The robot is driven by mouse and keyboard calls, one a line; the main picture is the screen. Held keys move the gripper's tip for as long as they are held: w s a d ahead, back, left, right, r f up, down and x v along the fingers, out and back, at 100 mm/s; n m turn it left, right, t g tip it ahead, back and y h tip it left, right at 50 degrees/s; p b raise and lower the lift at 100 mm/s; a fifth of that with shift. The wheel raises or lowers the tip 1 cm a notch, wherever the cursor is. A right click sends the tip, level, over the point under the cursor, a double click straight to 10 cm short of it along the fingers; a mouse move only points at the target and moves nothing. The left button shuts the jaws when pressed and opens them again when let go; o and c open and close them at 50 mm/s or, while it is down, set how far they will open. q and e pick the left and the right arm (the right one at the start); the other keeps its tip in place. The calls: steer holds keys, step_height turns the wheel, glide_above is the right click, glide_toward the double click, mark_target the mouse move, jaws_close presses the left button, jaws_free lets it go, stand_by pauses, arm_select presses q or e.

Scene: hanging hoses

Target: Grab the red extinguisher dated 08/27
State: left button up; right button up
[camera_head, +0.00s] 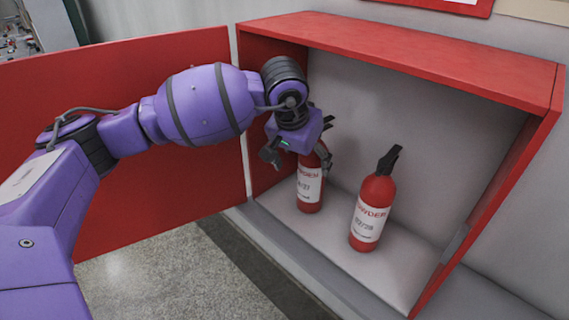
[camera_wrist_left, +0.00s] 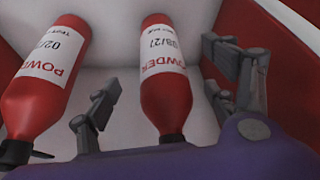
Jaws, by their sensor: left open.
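The red extinguisher dated 08/27 (camera_head: 310,188) stands upright in the left part of the red cabinet, its top partly hidden by my left gripper. In the left wrist view the same extinguisher (camera_wrist_left: 166,88) shows its white label reading POWDER and 08/27. My left gripper (camera_head: 296,160) is open at its upper part. In the wrist view the fingers (camera_wrist_left: 165,95) are apart, one on each side of it, with gaps visible. A second red extinguisher (camera_head: 372,208) stands to the right; its label appears to read 02/28. It also shows in the wrist view (camera_wrist_left: 45,75). My right gripper is not in view.
The open cabinet (camera_head: 400,45) has a red top and side walls around the extinguishers. Its red door (camera_head: 150,200) is swung open to the left, behind and below my left arm. The cabinet floor right of the second extinguisher is clear.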

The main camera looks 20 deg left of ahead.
arm_select(q)
steer(key=w, duration=0.3)
steer(key=w+f+p, duration=0.1)
steer(key=w, duration=0.1)
steer(key=shift+w+d, duration=0.15)
steer(key=shift+d, duration=0.1)
steer(key=shift+c, duration=0.4)
jaws_close()
steer(key=shift+r, duration=0.1)
